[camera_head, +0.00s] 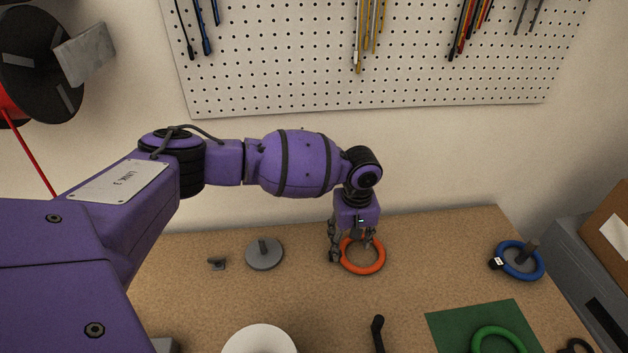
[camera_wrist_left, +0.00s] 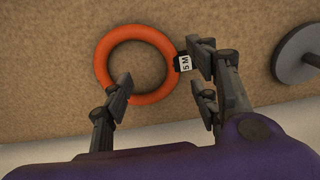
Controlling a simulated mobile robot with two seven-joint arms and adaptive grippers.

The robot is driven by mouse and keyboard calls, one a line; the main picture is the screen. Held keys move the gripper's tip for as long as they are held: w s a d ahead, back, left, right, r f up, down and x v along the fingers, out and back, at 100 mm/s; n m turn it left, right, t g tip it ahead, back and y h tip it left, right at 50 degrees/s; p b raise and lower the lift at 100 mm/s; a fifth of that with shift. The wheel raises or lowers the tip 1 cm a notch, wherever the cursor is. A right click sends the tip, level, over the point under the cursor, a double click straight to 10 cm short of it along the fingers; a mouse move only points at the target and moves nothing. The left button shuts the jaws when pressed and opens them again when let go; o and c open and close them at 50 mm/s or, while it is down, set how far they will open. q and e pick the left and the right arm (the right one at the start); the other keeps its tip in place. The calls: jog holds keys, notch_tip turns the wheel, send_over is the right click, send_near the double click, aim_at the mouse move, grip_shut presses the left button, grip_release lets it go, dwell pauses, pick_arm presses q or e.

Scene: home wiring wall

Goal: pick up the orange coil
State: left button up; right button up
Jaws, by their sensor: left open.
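The orange coil (camera_head: 366,271) lies flat on the brown worktop below my left gripper (camera_head: 351,251). In the left wrist view the orange coil (camera_wrist_left: 138,31) is a full ring with a black and white tag marked "5 M" (camera_wrist_left: 184,63) on its right side. My left gripper (camera_wrist_left: 160,78) is open, with its fingers apart on either side of the ring's near part. In the head view the fingers overlap the coil's left and back parts. I cannot tell whether they touch it. My right gripper is in neither view.
A grey disc with a peg (camera_head: 264,258) stands left of the orange coil. A blue coil (camera_head: 538,274) is around a dark post at right. A green coil (camera_head: 497,332) lies on a green mat (camera_head: 446,326). A pegboard (camera_head: 300,80) hangs behind.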

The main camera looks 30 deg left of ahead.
pick_arm(q)
jog(key=f, duration=0.4)
jog(key=shift+w+a, duration=0.15)
jog(key=shift+w, duration=0.1)
grip_shut()
